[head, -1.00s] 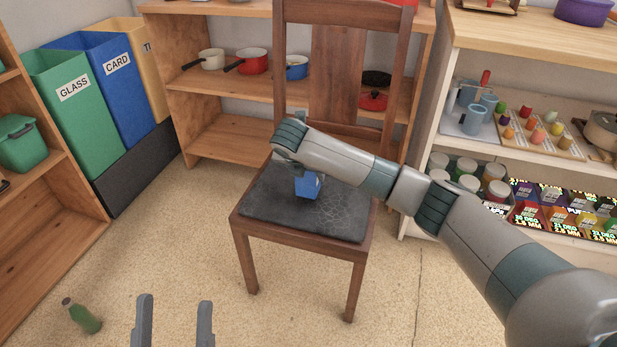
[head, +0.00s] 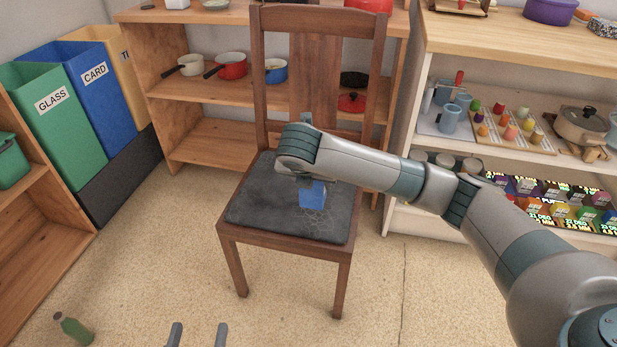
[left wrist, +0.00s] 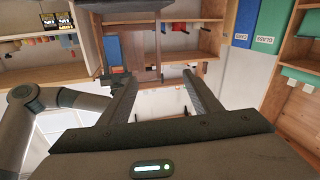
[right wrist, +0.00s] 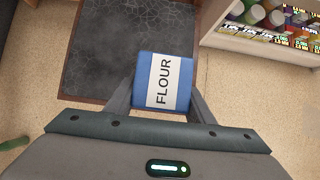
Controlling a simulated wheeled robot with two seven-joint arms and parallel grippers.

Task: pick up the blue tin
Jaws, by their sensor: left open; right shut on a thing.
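The blue tin (head: 312,194) hangs below my right gripper in the head view, over the dark seat of the wooden chair (head: 260,215). In the right wrist view the tin (right wrist: 143,80) shows a white label reading FLOUR. My right gripper (right wrist: 160,97) is shut on it, with a finger at each side. The tin appears held above the seat; its underside is hidden. My left gripper (head: 198,328) is open and empty at the bottom edge of the head view, and its spread fingers (left wrist: 160,82) also show in the left wrist view.
A green bottle (head: 73,328) lies on the floor at lower left. Shelves with pots (head: 231,66) stand behind the chair, bins (head: 75,85) at left, and a shelf unit (head: 480,50) at right. The floor before the chair is clear.

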